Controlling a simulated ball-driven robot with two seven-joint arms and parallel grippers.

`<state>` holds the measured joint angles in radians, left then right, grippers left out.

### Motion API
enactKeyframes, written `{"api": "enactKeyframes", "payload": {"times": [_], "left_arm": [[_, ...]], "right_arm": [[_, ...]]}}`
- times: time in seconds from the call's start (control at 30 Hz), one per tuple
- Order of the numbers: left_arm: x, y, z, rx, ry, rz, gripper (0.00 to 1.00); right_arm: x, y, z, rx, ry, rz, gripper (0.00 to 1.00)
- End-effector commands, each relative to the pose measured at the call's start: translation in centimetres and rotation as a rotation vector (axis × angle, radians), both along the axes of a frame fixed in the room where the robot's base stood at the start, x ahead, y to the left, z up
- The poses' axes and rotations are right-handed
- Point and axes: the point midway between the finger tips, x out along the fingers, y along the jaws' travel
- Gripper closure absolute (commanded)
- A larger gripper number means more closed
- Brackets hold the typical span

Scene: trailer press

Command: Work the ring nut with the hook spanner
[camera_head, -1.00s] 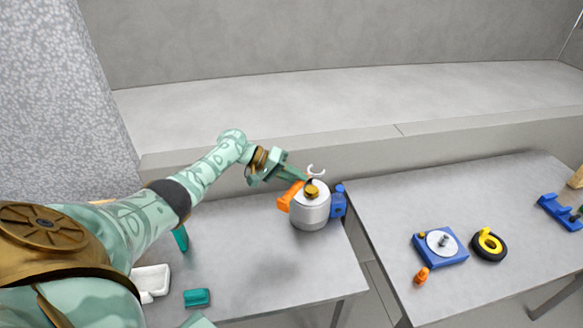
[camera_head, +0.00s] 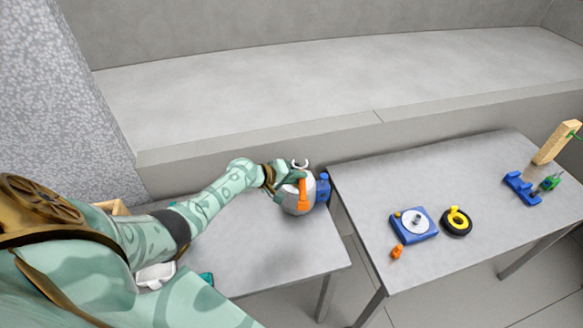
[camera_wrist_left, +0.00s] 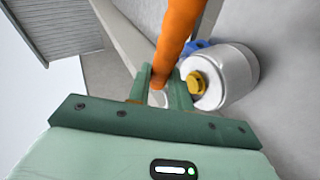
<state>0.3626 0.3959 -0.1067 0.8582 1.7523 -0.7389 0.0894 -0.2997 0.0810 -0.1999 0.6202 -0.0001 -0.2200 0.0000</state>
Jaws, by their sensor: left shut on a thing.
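My left gripper (camera_head: 287,179) is shut on the orange handle (camera_head: 304,197) of the hook spanner, at the top left of a white cylinder (camera_head: 293,207). The handle hangs down across the front of the cylinder. The pale C-shaped hook (camera_head: 300,164) shows above the gripper. In the left wrist view the orange handle (camera_wrist_left: 178,40) runs up from between the fingers (camera_wrist_left: 160,98). The brass ring nut (camera_wrist_left: 196,82) on the cylinder's end lies just right of the fingers there, with no hook visible around it. In the head view the nut is hidden. My right gripper is not in view.
A blue part (camera_head: 323,187) stands against the cylinder's right side. A white tray (camera_head: 155,275) lies at the near left. Across a gap, the right table (camera_head: 350,185) holds a blue turntable-like fixture (camera_head: 426,235), a black-and-yellow wheel (camera_head: 456,222) and a blue bracket (camera_head: 520,188).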

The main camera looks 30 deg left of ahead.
Motion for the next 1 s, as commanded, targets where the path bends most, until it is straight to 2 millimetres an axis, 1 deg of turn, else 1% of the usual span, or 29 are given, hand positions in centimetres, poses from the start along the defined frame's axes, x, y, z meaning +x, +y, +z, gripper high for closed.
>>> {"api": "enactKeyframes", "payload": {"times": [0.03,0.3,0.4,0.6,0.8,1.0], "left_arm": [[0.0,-0.5,0.6,-0.004,0.000,0.031,1.00],[0.1,-2.5,0.6,-0.004,0.000,0.245,1.00],[0.1,-2.2,-1.7,0.000,-0.002,0.248,1.00],[0.1,-2.2,-4.0,0.000,-0.001,0.246,1.00],[0.1,-2.2,-5.3,-0.001,-0.002,0.246,1.00],[0.1,-2.2,-5.7,-0.001,-0.002,0.245,1.00]], "right_arm": [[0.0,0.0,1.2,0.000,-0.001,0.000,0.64],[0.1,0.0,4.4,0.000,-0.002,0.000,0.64],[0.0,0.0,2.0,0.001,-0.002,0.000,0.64],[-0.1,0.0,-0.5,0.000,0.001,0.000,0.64],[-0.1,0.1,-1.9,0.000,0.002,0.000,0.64],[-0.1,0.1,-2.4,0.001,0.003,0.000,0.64]]}}
